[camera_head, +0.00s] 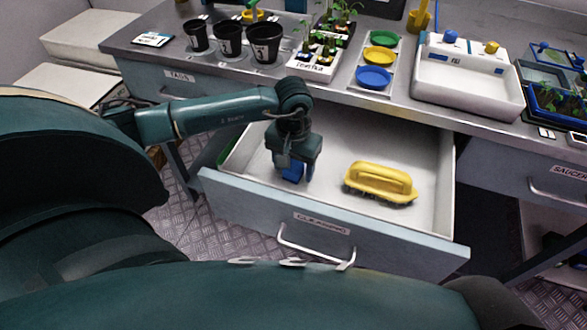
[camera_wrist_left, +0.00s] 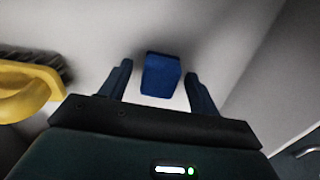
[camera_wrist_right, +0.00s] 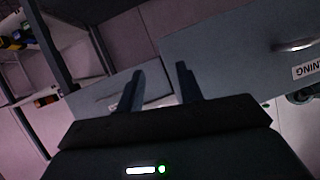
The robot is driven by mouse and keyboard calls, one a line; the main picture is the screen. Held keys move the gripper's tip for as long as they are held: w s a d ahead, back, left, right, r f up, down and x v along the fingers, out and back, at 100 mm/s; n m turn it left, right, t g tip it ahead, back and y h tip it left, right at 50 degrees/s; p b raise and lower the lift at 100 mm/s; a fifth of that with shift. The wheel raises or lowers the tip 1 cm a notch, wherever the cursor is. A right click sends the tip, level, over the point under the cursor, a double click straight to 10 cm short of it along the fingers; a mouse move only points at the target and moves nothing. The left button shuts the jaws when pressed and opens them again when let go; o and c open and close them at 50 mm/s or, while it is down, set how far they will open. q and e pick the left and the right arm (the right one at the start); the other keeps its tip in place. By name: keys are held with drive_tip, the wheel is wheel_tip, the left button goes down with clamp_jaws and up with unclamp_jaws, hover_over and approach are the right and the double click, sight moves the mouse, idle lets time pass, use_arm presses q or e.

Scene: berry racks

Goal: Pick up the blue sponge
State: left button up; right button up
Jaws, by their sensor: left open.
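The blue sponge (camera_head: 291,173) lies in the open drawer, partly hidden by my left gripper in the head view. In the left wrist view the blue sponge (camera_wrist_left: 161,75) shows between the two fingertips, with a gap on each side. My left gripper (camera_head: 296,176) points down into the drawer and is open; its fingers (camera_wrist_left: 161,82) also show in the left wrist view. My right gripper (camera_wrist_right: 160,82) is open and empty in the right wrist view, in front of grey drawer fronts.
The open drawer (camera_head: 430,205) also holds a yellow-handled brush (camera_head: 380,183), right of the sponge. Its front panel (camera_head: 240,200) and side walls surround the gripper. The counter above carries black pots (camera_head: 264,43), coloured saucers (camera_head: 373,77) and a white sink-like unit (camera_head: 469,80).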

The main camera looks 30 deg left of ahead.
use_arm(q)
drive_tip(key=shift+c, duration=0.4)
drive_tip(key=c, duration=1)
drive_tip(key=shift+o, duration=0.2)
wheel_tip(320, 180, up, 10)
